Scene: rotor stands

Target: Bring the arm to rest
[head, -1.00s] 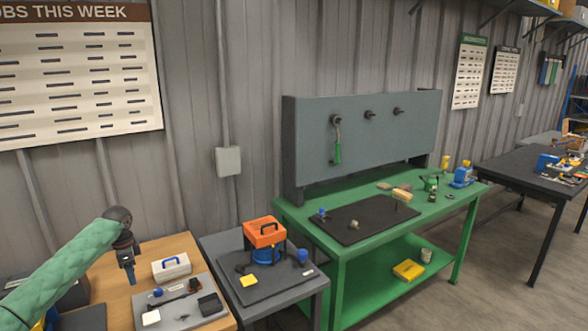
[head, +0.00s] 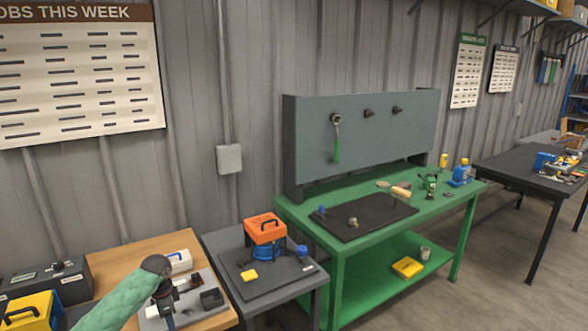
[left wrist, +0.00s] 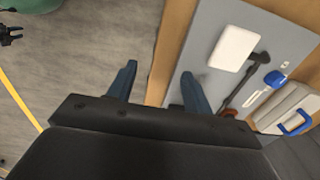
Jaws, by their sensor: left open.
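My left arm, in a green sleeve, comes in from the lower left in the head view. Its gripper (head: 166,312) points down over the near edge of the grey mat on the wooden table. In the left wrist view the two blue fingers of the left gripper (left wrist: 157,88) stand wide apart with nothing between them. Below them are the table's wooden edge (left wrist: 166,60) and the floor. My right gripper does not show in the head view.
The grey mat (left wrist: 215,75) bears a white block (left wrist: 234,48), a dark tool and a blue-knobbed part. A white case (head: 180,262) stands behind. The green bench (head: 345,246) stands farther right.

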